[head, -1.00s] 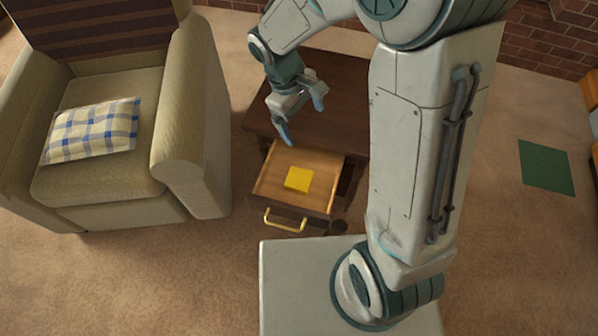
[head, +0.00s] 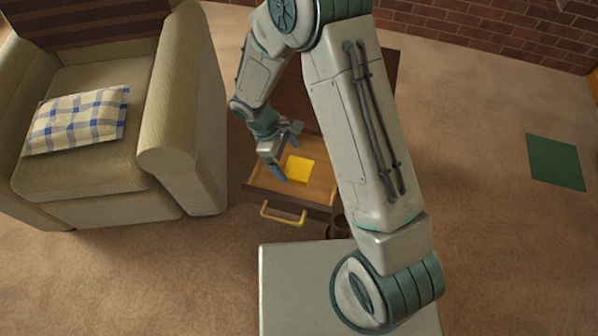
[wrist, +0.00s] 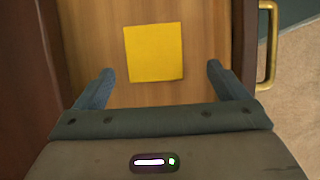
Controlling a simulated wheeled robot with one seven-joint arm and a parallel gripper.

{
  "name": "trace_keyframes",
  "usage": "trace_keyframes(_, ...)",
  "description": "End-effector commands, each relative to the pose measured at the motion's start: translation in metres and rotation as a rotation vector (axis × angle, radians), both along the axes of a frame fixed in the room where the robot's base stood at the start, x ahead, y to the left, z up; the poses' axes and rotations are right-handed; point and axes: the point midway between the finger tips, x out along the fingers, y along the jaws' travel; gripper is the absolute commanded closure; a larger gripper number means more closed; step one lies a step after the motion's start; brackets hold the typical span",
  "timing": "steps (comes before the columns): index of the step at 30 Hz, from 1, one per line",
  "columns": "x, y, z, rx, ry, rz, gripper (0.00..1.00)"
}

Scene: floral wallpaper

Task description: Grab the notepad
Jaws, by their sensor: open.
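The notepad (head: 299,172) is a small yellow square lying flat in an open wooden drawer (head: 262,184). It also shows in the wrist view (wrist: 154,53), just beyond the fingertips and centred between them. My gripper (head: 287,156) is open and empty, above the drawer at the notepad's left and far side in the head view. In the wrist view my gripper's two fingers (wrist: 160,70) stand wide apart on either side of the notepad's near edge. Nothing is held. How high the fingers are above the drawer floor is hard to tell.
The drawer's brass handle (head: 283,216) faces the front, also seen at the right in the wrist view. A beige armchair (head: 190,120) with a checked cushion (head: 78,119) stands close on the left. A green square (head: 556,161) lies on open carpet at right.

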Motion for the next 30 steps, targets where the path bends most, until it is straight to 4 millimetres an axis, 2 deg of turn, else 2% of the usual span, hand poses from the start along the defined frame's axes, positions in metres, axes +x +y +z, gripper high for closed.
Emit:
trace_keyframes(7,0.000,-0.007,-0.015,-0.001,0.000,0.000,0.06)
trace_keyframes(15,-0.001,-0.023,-0.050,-0.002,0.002,0.000,0.06)
trace_keyframes(22,-0.001,-0.024,-0.051,0.001,0.000,0.000,0.06)
trace_keyframes(23,-0.001,-0.024,-0.051,0.001,0.000,0.000,0.09)
trace_keyframes(28,-0.001,-0.024,-0.051,0.000,0.000,0.000,0.56)
trace_keyframes(30,-0.001,-0.024,-0.051,0.000,0.000,0.000,0.56)
